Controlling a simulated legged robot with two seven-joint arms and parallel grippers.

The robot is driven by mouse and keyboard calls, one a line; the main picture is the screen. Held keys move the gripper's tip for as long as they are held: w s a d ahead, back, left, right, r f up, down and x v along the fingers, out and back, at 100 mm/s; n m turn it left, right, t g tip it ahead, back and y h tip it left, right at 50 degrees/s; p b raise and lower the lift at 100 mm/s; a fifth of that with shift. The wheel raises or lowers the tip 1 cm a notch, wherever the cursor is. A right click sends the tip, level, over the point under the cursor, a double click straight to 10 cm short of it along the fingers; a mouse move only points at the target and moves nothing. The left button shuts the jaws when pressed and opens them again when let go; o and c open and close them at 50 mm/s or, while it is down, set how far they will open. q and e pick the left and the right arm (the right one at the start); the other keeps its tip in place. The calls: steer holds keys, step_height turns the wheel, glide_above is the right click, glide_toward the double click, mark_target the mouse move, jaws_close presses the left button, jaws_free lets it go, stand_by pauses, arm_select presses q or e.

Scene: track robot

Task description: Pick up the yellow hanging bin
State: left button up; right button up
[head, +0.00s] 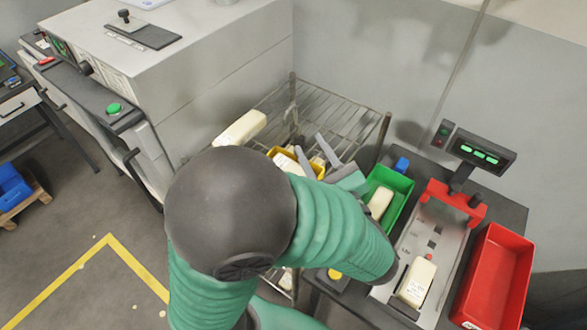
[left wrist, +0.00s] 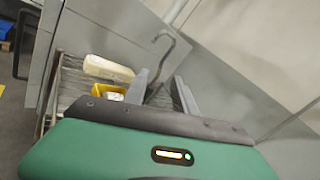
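The yellow bin (head: 274,152) is on the wire rack, largely hidden behind my arm and gripper in the head view. A cream block lies in it. In the left wrist view the yellow bin (left wrist: 98,90) shows to the left of my fingers. My left gripper (head: 308,142) is open, with its two grey fingers apart over the right part of the bin. In the wrist view the left gripper (left wrist: 160,80) has no object between its fingers; a dark hook (left wrist: 165,48) stands beyond them. Contact with the bin cannot be told. My right gripper is not in view.
The wire rack (head: 335,110) stands against the grey wall, beside a large grey machine (head: 205,55). A cream block (head: 240,128) lies left of the bin. To the right are a green bin (head: 402,184), a scale (head: 436,242) and a red tray (head: 497,272).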

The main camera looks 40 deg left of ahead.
arm_select(q)
steer(key=p+x, duration=0.1)
steer(key=x, duration=1.1)
steer(key=shift+w+f, duration=0.35)
steer(key=shift+f, duration=0.05)
steer(key=shift+a, duration=0.1)
steer(key=c, duration=0.3)
steer(key=shift+s, duration=0.1)
jaws_close()
